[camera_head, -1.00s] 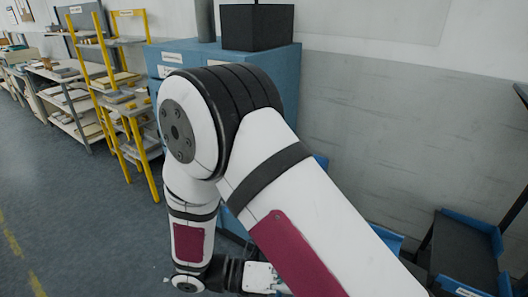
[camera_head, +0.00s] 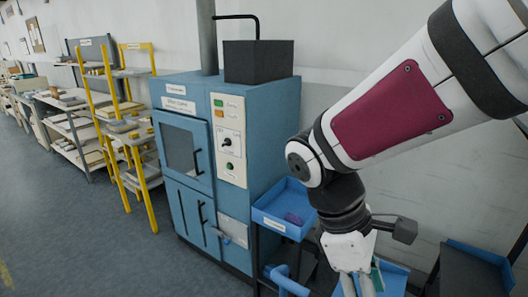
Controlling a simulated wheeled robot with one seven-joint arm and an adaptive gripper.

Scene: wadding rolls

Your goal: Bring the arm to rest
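My arm, white and black with a dark red panel, reaches in from the upper right in the head view and bends down at the wrist. My gripper (camera_head: 358,284) hangs below it at the bottom edge, and its fingertips are cut off by the frame. Two light finger parts show with a gap between them, but how far apart the tips are cannot be seen. Blue trays lie behind and beside it.
A blue cabinet machine (camera_head: 186,90) with a window door and control panel stands left of my arm. A blue tray (camera_head: 268,222) holding a small purple thing is beside the wrist. A yellow-framed rack (camera_head: 108,90) and shelves stand left. The floor (camera_head: 80,220) is clear there.

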